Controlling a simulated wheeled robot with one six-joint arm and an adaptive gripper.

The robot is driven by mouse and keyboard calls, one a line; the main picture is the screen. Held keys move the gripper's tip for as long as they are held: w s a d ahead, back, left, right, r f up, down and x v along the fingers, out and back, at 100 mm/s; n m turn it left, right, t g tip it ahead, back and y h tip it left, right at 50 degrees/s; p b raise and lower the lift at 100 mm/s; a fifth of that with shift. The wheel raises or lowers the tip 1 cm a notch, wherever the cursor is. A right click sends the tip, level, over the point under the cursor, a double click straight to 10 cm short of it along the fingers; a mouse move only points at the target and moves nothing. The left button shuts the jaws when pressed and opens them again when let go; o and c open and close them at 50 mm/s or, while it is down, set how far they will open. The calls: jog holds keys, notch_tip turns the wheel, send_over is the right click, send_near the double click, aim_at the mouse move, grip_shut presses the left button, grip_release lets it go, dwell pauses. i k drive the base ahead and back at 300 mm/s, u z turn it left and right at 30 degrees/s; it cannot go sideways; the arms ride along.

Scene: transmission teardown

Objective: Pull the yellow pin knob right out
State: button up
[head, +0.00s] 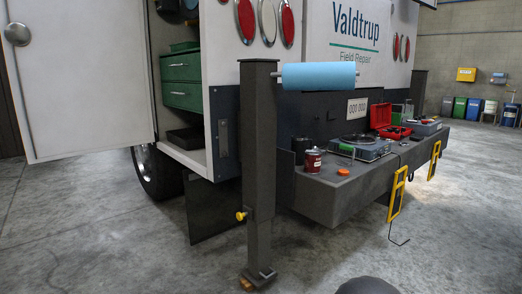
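The yellow pin knob (241,215) sticks out from the left side of a dark square post (257,170), low down, at about two thirds of the post's height from its top. The knob looks seated close against the post; how far its pin reaches inside is hidden. My gripper is not in view. A dark rounded shape at the bottom edge seems to be part of my own body.
The post stands before a truck's rear, with a blue roll (318,76) at its top. A bumper shelf (340,185) right of it holds a red can (312,160), tools and boxes. An open door (85,90) hangs at left. The floor before the post is clear.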

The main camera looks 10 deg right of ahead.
aim_at(239, 216)
jog(key=k, duration=0.6)
jog(key=z, duration=0.7)
jog(key=i, duration=1.2)
jog(key=u, duration=0.75)
jog(key=i, duration=0.45)
jog(key=u, duration=0.35)
